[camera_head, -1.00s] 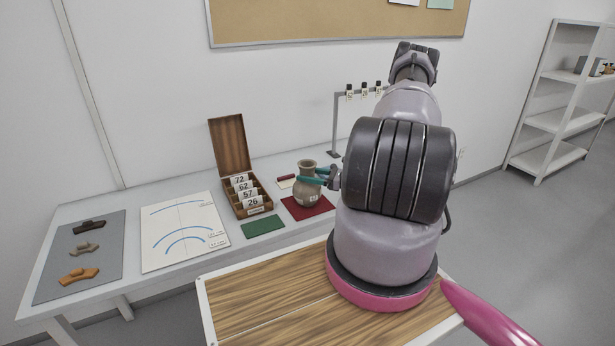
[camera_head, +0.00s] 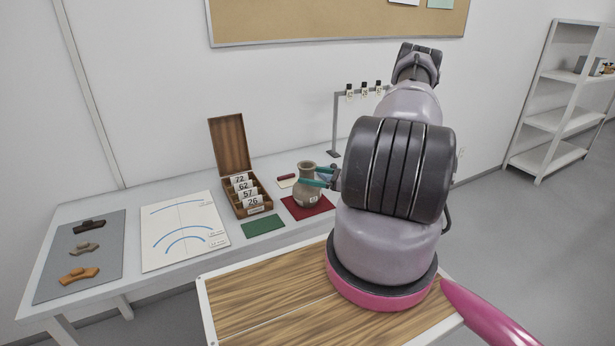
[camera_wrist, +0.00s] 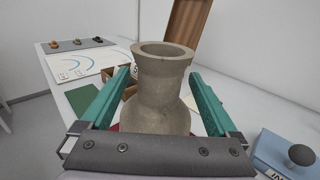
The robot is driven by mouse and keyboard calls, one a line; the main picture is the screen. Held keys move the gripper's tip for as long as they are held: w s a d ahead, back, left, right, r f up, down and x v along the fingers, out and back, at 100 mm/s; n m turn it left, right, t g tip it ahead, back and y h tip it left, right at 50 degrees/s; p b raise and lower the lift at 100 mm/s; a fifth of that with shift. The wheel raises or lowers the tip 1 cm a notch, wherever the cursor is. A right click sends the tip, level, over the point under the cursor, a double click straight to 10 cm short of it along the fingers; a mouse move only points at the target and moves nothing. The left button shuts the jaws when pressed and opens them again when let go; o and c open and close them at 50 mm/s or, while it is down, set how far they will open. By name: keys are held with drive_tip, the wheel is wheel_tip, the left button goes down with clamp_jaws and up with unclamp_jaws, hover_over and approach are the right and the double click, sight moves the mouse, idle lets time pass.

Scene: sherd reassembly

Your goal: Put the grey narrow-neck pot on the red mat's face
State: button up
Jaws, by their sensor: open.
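The grey narrow-neck pot (camera_head: 307,190) stands upright on the red mat (camera_head: 321,211) on the white table. In the wrist view the pot (camera_wrist: 161,85) fills the middle, its mouth upward, with little of the red mat showing beneath it. My gripper (camera_head: 318,176) is at the pot's right side in the head view. Its teal fingers are open, one on each side of the neck, with visible gaps in the wrist view (camera_wrist: 160,80). The pot's underside is hidden.
A green mat (camera_head: 263,226) and a wooden box with numbered cards (camera_head: 245,210) stand left of the pot. A drawing sheet (camera_head: 184,262) and a grey board with sherds (camera_head: 100,285) lie further left. A blue block with a dark knob (camera_wrist: 285,155) is close on the right.

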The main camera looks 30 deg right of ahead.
drive_tip(key=v, duration=1.1)
drive_tip(key=a+r+n+g+h, duration=0.1)
drive_tip(key=a+r+n+g, duration=0.55)
drive_tip(key=r, duration=0.65)
drive_tip(key=a+r+n+g+h, duration=0.2)
drive_tip(key=a+r+n+g, duration=0.5)
drive_tip(key=r, duration=0.5)
drive_tip(key=s+a+r+n+t+h, duration=0.4)
drive_tip(key=s+a+r, duration=0.1)
drive_tip(key=s+r, duration=0.4)
drive_tip(key=s+a+r+n+t+h, duration=0.4)
drive_tip(key=s+a+r+n, duration=0.1)
drive_tip(key=s+r, duration=0.5)
drive_tip(key=shift+a+r, duration=0.45)
drive_tip(key=shift+r, duration=0.55)
